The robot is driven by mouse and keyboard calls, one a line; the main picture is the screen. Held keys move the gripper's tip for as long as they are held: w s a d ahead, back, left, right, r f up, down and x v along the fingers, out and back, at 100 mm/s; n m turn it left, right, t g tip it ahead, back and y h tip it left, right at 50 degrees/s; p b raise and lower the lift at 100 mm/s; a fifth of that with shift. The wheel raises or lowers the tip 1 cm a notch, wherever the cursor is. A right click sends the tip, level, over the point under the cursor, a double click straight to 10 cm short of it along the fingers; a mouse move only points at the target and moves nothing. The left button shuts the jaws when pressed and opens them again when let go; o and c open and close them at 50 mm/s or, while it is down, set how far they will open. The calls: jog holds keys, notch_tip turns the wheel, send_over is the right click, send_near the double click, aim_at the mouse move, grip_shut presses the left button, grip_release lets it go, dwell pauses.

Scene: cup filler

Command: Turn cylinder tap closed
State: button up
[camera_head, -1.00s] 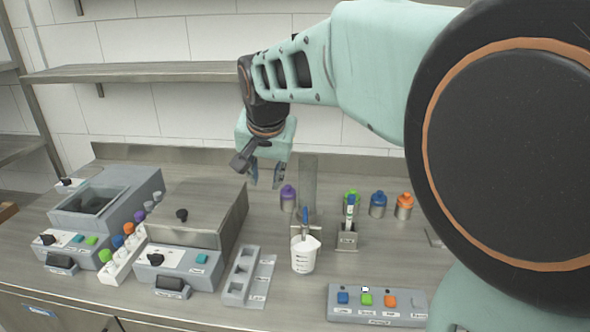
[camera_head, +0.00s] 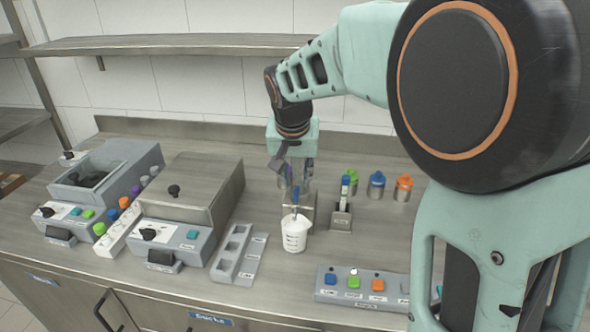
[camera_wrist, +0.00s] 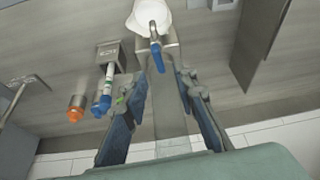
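The cylinder tap has a blue handle (camera_head: 295,197) standing upright just above a white cup (camera_head: 295,238). In the wrist view the blue handle (camera_wrist: 156,54) lies near the top centre, in front of the white cup (camera_wrist: 151,14). My gripper (camera_head: 297,177) is above and behind the tap. In the wrist view my gripper (camera_wrist: 163,80) is open, its two fingers apart with the handle just beyond the gap between their tips. Nothing is held. The fingers partly hide the column behind the tap in the head view.
A small stand (camera_head: 341,218) with a blue-capped tube is close to the right. Blue (camera_head: 376,184) and orange-capped (camera_head: 403,187) containers stand behind it. A button panel (camera_head: 360,287) is in front. A grey slotted holder (camera_head: 238,252) and a lidded machine (camera_head: 190,215) are left.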

aim_at(296, 189)
jog(key=x, duration=0.5)
grip_shut()
